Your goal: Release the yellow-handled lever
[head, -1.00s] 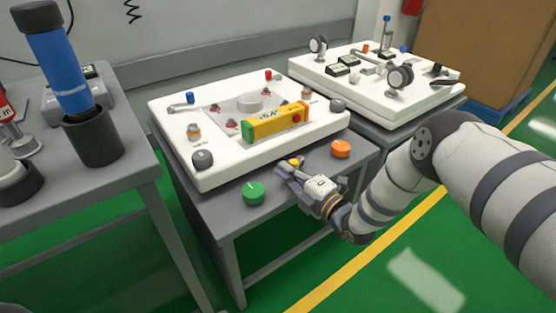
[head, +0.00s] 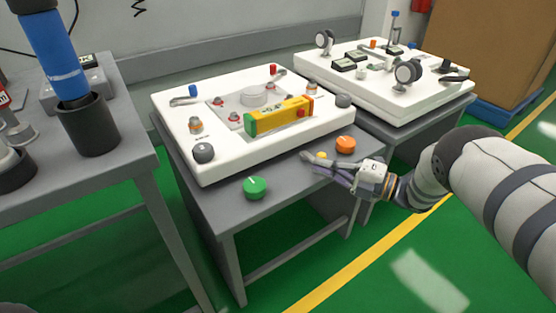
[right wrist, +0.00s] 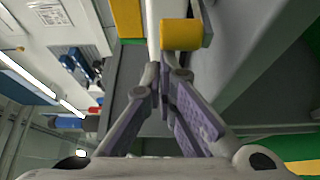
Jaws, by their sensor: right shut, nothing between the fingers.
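My right gripper (head: 309,161) points left and is shut and empty. Its fingers (right wrist: 164,78) come together below the handle in the wrist view. Whether they touch the lever, I cannot tell; its base is hidden. My left gripper is out of view.
A second white panel (head: 440,100) stands behind to the right. A blue cylinder stands in a dark cup (head: 88,130) at left. Green floor is free in front.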

